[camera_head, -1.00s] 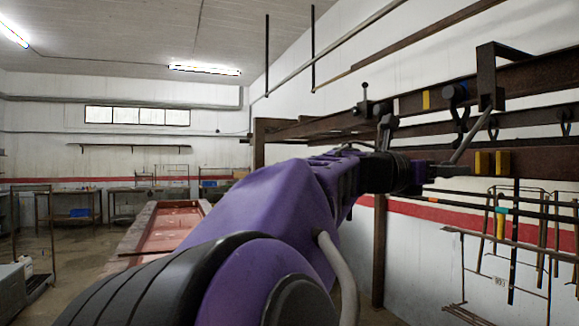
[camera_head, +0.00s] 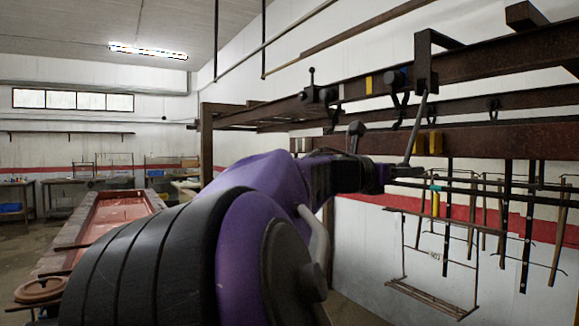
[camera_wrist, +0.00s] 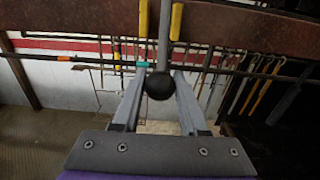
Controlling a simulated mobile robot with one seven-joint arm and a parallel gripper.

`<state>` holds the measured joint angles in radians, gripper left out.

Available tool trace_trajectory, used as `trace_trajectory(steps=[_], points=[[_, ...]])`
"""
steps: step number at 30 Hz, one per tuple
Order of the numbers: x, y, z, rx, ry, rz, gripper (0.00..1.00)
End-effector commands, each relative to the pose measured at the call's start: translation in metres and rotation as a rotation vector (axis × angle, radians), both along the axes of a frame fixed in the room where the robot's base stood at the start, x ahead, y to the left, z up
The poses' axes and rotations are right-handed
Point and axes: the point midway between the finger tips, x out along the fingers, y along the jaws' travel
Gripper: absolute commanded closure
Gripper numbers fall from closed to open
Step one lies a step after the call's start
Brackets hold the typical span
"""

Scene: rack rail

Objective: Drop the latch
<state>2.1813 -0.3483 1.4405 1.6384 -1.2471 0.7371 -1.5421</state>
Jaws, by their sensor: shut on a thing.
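The latch shows as a grey lever (camera_head: 416,125) hanging from a dark bracket (camera_head: 425,62) on the upper rail, tilted slightly, its lower end to the left. In the wrist view the lever (camera_wrist: 165,40) runs down between two yellow marks (camera_wrist: 176,21) to a black ball knob (camera_wrist: 160,86). My gripper (camera_wrist: 160,88) has its two grey fingers on either side of this knob and is shut on it. In the head view my gripper (camera_head: 402,172) is at the lever's lower end, just below the lower rail. The fingers' exact contact is hard to see there.
Rusty rails (camera_head: 480,138) run along the wall close above my gripper. Several hooks and clamps (camera_head: 397,82) hang from them. Below, a thin rod and several hanging bars (camera_head: 506,215) stand near the wall. A red trough table (camera_head: 115,215) is at the left.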

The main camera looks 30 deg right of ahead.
Motion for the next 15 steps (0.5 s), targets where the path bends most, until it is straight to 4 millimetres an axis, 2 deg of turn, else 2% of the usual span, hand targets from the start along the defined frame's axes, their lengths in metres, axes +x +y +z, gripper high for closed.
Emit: trace_trajectory(steps=[7,15], points=[[0.000,-0.010,-0.004,0.001,0.000,-0.001,0.89],[0.001,-0.035,-0.010,-0.001,0.001,-0.005,0.89]])
